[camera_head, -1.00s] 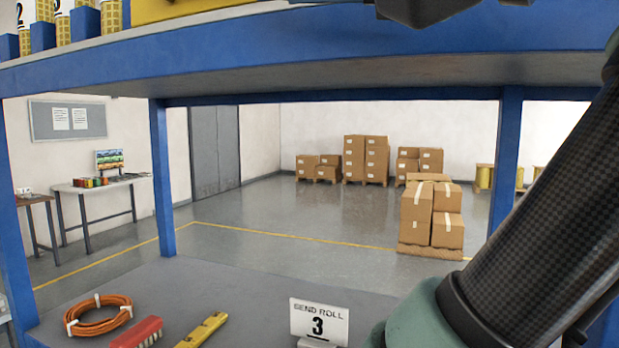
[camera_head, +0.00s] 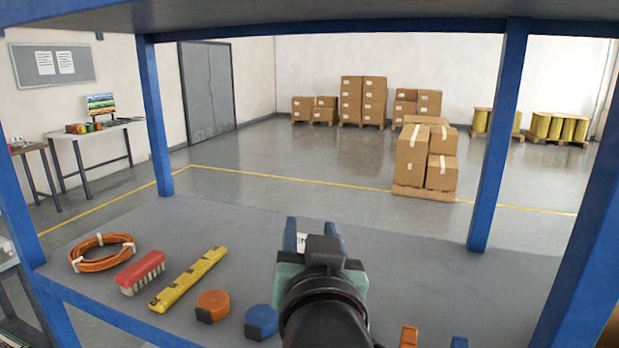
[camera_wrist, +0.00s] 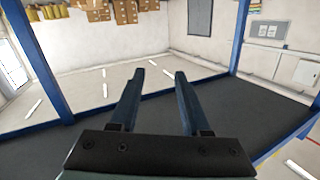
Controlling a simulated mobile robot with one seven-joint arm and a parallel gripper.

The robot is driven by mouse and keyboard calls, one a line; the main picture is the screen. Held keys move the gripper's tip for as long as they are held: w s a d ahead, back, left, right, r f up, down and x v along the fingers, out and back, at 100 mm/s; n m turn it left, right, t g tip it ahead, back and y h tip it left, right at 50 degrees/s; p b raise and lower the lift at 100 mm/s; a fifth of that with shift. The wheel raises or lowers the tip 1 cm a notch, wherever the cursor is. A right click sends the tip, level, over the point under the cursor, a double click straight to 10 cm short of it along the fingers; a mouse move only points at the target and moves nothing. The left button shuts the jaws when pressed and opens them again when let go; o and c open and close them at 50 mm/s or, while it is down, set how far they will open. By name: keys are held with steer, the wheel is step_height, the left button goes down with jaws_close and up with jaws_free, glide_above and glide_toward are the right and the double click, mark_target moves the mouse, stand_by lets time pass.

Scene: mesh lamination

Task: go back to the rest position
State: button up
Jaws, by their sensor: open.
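My gripper (camera_head: 311,230) is in front of me over the grey shelf surface in the head view, with my wrist behind it hiding part of the shelf. In the wrist view my gripper (camera_wrist: 159,76) shows two dark blue fingers spread apart with nothing between them. The fingers point out over the shelf toward the room. Part of a white card shows between the fingers in the head view; its text is hidden.
On the grey shelf (camera_head: 400,280) lie an orange cable coil (camera_head: 102,252), red brush (camera_head: 140,272), yellow level (camera_head: 188,279), orange tape measure (camera_head: 212,306) and blue tape measure (camera_head: 262,321). Blue posts (camera_head: 498,135) and an upper shelf frame the space. Stacked boxes (camera_head: 427,160) stand beyond.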

steer(key=s+r+t, duration=0.5)
steer(key=s+r, duration=0.2)
steer(key=r, duration=0.4)
steer(key=s+r+n+t+h, duration=0.1)
steer(key=s+r+t, duration=0.4)
steer(key=r, duration=0.6)
steer(key=s, duration=0.2)
steer(key=shift+s, duration=0.4)
